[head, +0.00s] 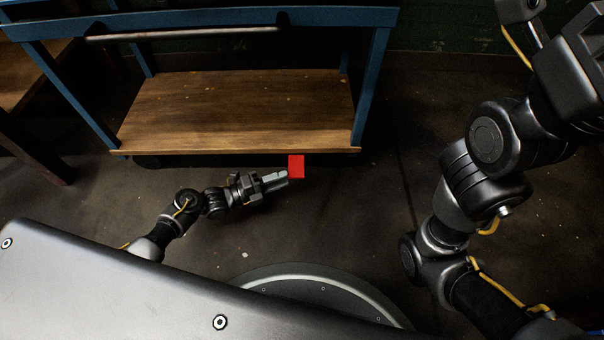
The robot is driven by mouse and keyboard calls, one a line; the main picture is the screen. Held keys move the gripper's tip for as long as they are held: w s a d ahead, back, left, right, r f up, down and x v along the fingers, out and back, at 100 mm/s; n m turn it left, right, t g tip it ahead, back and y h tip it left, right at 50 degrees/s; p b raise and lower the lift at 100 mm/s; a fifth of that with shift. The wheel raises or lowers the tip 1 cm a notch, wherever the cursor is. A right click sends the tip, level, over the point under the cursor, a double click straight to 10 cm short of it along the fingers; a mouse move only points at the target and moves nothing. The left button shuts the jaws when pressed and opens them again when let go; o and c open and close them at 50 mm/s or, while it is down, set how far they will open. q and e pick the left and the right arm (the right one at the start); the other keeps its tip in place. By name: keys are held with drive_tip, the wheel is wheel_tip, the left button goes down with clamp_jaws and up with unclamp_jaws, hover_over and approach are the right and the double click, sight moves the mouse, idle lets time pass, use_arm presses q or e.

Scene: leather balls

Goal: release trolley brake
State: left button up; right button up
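The trolley (235,105) has a blue frame and a brown wooden lower shelf, and stands in front of me. A red block-like part (296,167), which looks like the brake pedal, sits at the front edge of the shelf near its right end. My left gripper (283,176) is low over the floor, with its fingertips pointing right at the red part, very close to it or touching; I cannot tell which. The fingers look close together, with no object seen between them. My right arm is raised at the right, and its gripper is not clearly shown.
A metal handle bar (185,35) runs along the trolley's upper front. A wooden table (28,75) stands at the left edge. The dark floor (385,215) is open between the trolley and my base. A green wall (440,30) is behind.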

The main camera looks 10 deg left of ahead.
sight(301, 172)
use_arm(q)
drive_tip(key=b+x, duration=0.2)
drive_tip(key=x, duration=0.4)
drive_tip(key=shift+f, duration=0.15)
drive_tip(key=shift+w+d+b, duration=0.3)
drive_tip(key=shift+w+d, duration=0.1)
drive_tip(key=shift+d, duration=0.2)
drive_tip(key=shift+c, duration=0.3)
clamp_jaws()
